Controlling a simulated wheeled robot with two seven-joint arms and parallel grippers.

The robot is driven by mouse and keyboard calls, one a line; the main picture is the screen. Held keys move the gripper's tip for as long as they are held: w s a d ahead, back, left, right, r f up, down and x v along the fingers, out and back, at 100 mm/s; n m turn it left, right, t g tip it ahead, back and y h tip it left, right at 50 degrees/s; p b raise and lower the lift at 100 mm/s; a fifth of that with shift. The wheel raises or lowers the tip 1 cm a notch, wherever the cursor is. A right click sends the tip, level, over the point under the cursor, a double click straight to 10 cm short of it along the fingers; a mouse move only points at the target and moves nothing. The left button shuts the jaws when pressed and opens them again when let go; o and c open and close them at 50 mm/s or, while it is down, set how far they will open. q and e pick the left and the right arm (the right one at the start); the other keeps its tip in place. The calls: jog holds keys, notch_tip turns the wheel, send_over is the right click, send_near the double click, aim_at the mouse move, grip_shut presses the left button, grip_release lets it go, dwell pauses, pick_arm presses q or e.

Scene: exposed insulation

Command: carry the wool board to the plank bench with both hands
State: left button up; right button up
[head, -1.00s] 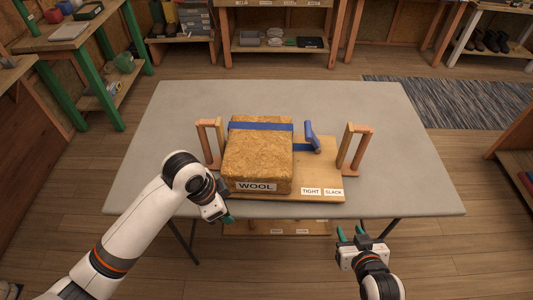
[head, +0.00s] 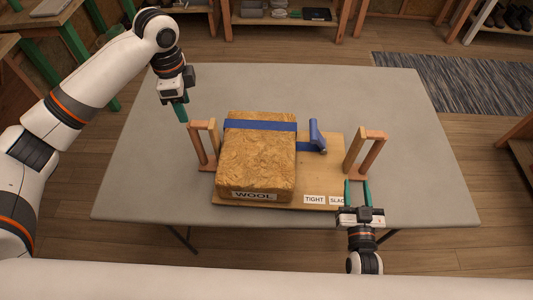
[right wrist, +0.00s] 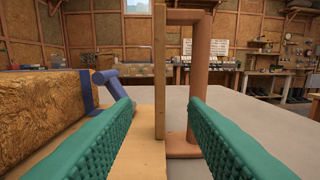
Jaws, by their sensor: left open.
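The wool board (head: 278,202) lies flat on the grey table. It carries a brown block labelled WOOL (head: 257,160) under a blue strap (head: 260,125), a blue lever (head: 317,136), and TIGHT and SLACK labels. A wooden handle stands at each end, left (head: 202,146) and right (head: 365,153). My left gripper (head: 182,112) is open, above and behind the left handle, apart from it. My right gripper (head: 357,186) is open just in front of the right handle. In the right wrist view that handle (right wrist: 203,85) shows between the spread fingers, not gripped. I cannot tell which bench is the plank bench.
The grey table (head: 420,130) is bare around the board. A green-legged bench (head: 50,30) is at the upper left, partly behind my left arm. Shelves stand at the back, and a striped rug (head: 440,80) lies on the floor at the right.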

aim_at(194, 133)
pick_arm(q)
jog(key=f, duration=1.2)
jog(key=shift+w+f, duration=0.2)
jog(key=shift+w, duration=0.05)
pick_arm(e)
jog(key=w, duration=1.2)
jog(key=shift+w+d+f, duration=0.1)
jog(key=shift+w+d, duration=0.05)
jog(key=shift+w, duration=0.1)
pick_arm(q)
jog(key=c, duration=0.9)
pick_arm(e)
grip_shut()
pick_arm(q)
grip_shut()
